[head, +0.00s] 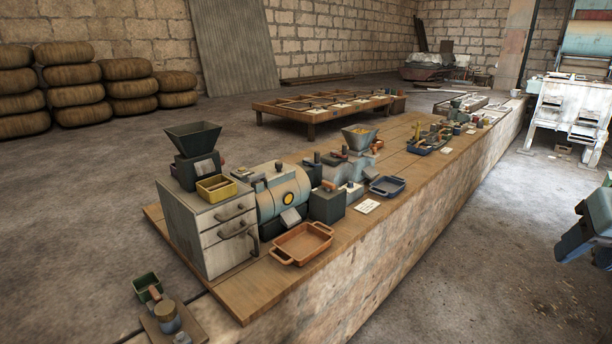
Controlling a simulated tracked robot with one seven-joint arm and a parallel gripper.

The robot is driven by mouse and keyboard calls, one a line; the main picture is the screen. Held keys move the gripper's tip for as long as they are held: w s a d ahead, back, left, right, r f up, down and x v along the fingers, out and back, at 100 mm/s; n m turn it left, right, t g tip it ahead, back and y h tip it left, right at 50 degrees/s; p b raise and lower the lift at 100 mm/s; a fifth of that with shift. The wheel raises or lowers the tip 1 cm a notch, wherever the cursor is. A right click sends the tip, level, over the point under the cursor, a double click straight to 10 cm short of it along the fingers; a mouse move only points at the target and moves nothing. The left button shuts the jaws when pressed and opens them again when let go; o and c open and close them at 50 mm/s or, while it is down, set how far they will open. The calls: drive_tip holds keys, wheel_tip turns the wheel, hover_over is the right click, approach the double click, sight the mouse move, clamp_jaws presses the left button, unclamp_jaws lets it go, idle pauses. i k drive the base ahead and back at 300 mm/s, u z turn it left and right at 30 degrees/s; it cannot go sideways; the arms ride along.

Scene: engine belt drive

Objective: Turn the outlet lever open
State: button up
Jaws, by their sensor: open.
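My gripper (572,232) shows partly at the right edge, cut off by the frame. It is open and hangs over the floor, clear of the bench and touching nothing there. A long wooden bench top (262,292) on a stone base carries the machines. A light-blue drum machine (270,208) with a yellow round mark stands near the front end. A dark box (327,207) with a small orange-brown handle (328,185) stands right of it. I cannot tell which small handle is the outlet lever.
A grey drawer cabinet (208,235) bears a dark hopper (193,137) and a yellow bin (216,187). An orange tray (301,243) and a blue tray (387,186) lie near the bench edge. The floor (510,255) between bench and gripper is free.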

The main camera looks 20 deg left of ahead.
sight(328, 186)
drive_tip(key=u, duration=0.35)
drive_tip(key=i, duration=0.8)
drive_tip(key=u, duration=0.8)
drive_tip(key=i, duration=0.4)
drive_tip(key=u, duration=0.25)
drive_tip(key=k, duration=0.85)
drive_tip(key=u, duration=0.2)
drive_tip(key=i, duration=0.85)
drive_tip(key=z, duration=0.1)
